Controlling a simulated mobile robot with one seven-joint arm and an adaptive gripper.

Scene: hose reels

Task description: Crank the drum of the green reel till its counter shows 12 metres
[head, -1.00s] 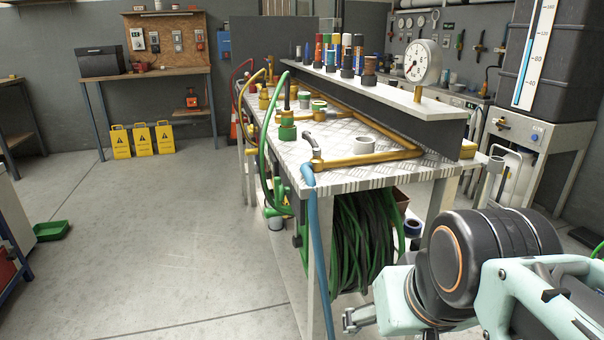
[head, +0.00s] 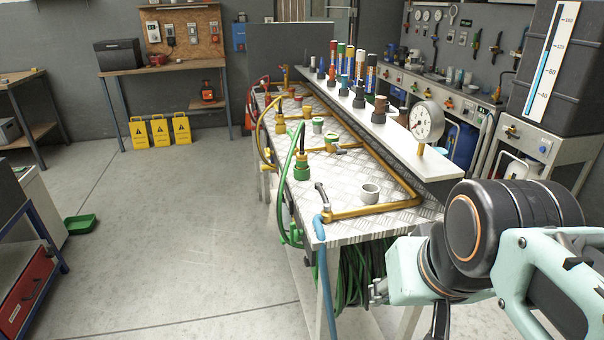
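Dark green hose (head: 352,272) hangs in a thick coil under the near end of the metal-topped bench (head: 352,232). My arm covers its right part. I cannot make out a drum, crank or counter there, so I cannot tell whether this coil is the green reel. My gripper (head: 378,292) shows only as a small grey metal end at the lower middle, in front of the coil in the picture. I cannot tell whether it touches anything or whether its fingers are open.
A blue hose (head: 325,270) hangs down the bench's near corner. A dial gauge (head: 426,121) stands on the bench's raised shelf. Yellow signs (head: 160,131) stand by the back wall. A red-fronted cabinet (head: 30,290) and a green tray (head: 80,223) are at left. The floor between is clear.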

